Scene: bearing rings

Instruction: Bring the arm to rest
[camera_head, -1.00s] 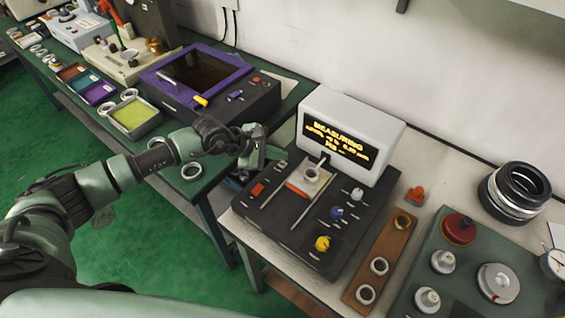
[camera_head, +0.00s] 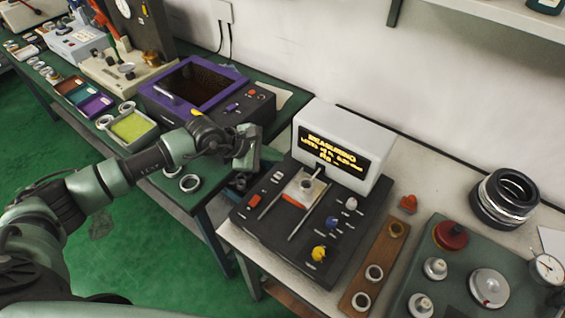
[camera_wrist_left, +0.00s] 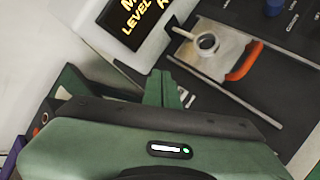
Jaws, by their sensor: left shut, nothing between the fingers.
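My left gripper (camera_head: 247,147) is shut and empty. It hangs in the air at the left of the measuring device, near the gap between the two tables. In the left wrist view its green fingers (camera_wrist_left: 168,92) are together, with the device beyond them. The measuring device (camera_head: 336,155) has a white display with lit yellow text and a black base. A ring (camera_head: 306,184) sits on its metal plate, and it also shows in the left wrist view (camera_wrist_left: 208,43). My right gripper does not show.
A purple-framed box (camera_head: 205,84) and a yellow-green tray (camera_head: 132,128) stand on the green table at left. A wooden strip with rings (camera_head: 377,262) lies right of the device. Stacked large rings (camera_head: 504,198) stand farther right. Green floor is clear at lower left.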

